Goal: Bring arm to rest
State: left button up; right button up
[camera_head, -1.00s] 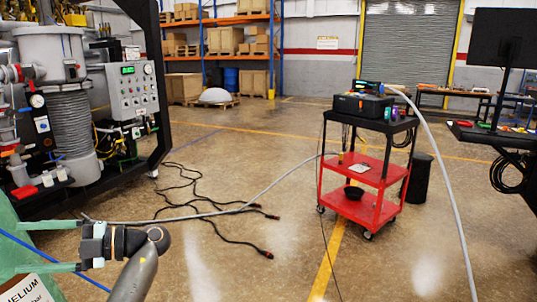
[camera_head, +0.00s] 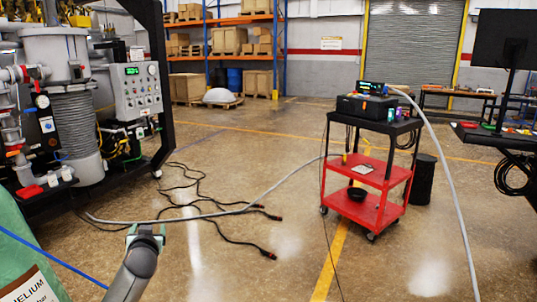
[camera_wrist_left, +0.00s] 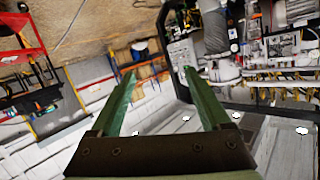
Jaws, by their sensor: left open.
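My left arm comes in at the bottom left of the head view. Its gripper (camera_head: 147,229) is above the floor in front of the furnace rig, with the fingers pointing away from me and largely foreshortened. In the left wrist view the two green fingers (camera_wrist_left: 160,73) stand wide apart with nothing between them. My right arm and gripper are not in view.
The furnace rig with its control box (camera_head: 136,90) stands at left. A green helium-labelled surface (camera_head: 30,250) is at the lower left. Black cables (camera_head: 190,185) and a grey hose (camera_head: 250,205) cross the floor. A red cart (camera_head: 365,190) stands right of centre.

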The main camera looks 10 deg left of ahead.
pick_arm(q)
jog(key=w+d+r+m+t+h, duration=0.35)
jog(key=d+m+h, duration=0.25)
jog(key=d, duration=0.2)
jog(key=s+d+f+g+h, duration=0.1)
jog(key=s+d+f+g, duration=0.1)
jog(key=s+d+f, duration=0.55)
jog(key=s+d+f+g+h, duration=0.1)
jog(key=s+d+f, duration=0.2)
jog(key=s+f, duration=0.85)
jog(key=s+d+f+g, duration=0.1)
jog(key=s+d+f, duration=0.1)
jog(key=s+f, duration=0.2)
jog(key=s+d+f+g+h, duration=0.1)
jog(key=s+d+f, duration=0.2)
jog(key=s, duration=0.8)
jog(key=s+d+f+g, duration=0.2)
jog(key=s+d+f, duration=0.1)
jog(key=s+f, duration=0.3)
jog(key=shift+s+h, duration=0.4)
jog(key=shift+s, duration=0.3)
